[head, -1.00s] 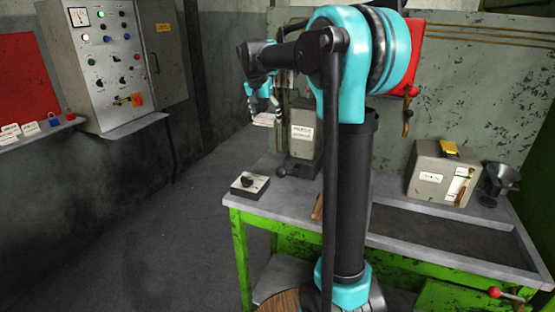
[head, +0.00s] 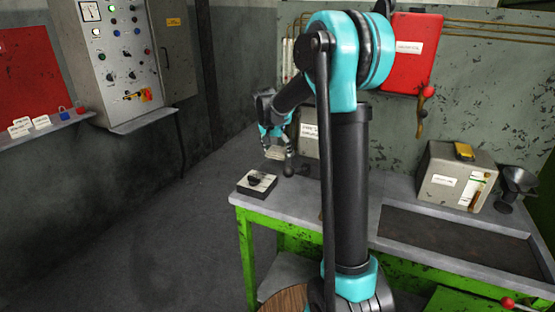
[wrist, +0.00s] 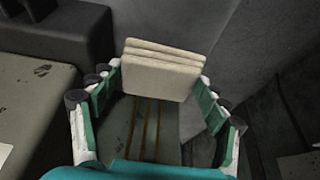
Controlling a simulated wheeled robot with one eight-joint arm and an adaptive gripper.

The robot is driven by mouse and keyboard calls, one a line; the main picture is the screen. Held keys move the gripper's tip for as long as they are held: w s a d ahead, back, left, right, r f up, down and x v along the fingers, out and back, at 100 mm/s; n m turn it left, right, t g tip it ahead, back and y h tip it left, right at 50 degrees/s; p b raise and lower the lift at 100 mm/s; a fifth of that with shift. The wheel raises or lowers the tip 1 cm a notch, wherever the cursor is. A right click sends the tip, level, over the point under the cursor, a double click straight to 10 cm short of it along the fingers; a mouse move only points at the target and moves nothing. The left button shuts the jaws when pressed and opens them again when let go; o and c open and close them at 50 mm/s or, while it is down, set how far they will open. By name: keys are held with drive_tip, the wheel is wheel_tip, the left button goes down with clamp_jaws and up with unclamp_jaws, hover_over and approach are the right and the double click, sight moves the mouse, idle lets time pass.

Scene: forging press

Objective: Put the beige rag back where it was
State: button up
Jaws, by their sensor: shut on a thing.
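The beige rag (wrist: 160,75) is a folded, layered pad between the fingers of my gripper (wrist: 160,90) in the wrist view. My gripper is shut on it. In the head view my gripper (head: 277,148) holds the pale rag (head: 275,153) above the back left part of the green-legged bench (head: 300,199). It is near a grey labelled box, which my arm partly hides. The spot where the rag lay before cannot be told from these frames.
A small box with a black knob (head: 257,183) sits at the bench's left corner. A beige box with a yellow item (head: 455,177) and a dark funnel (head: 515,183) stand at the right. A control cabinet (head: 120,60) hangs on the left wall. The floor at left is clear.

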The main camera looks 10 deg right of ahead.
sight(278, 158)
drive_tip(key=shift+f, duration=2.05)
drive_tip(key=shift+f, duration=0.15)
drive_tip(key=o, duration=0.9)
drive_tip(key=v, duration=1.2)
drive_tip(key=shift+s, duration=0.1)
drive_tip(key=shift+a, duration=0.1)
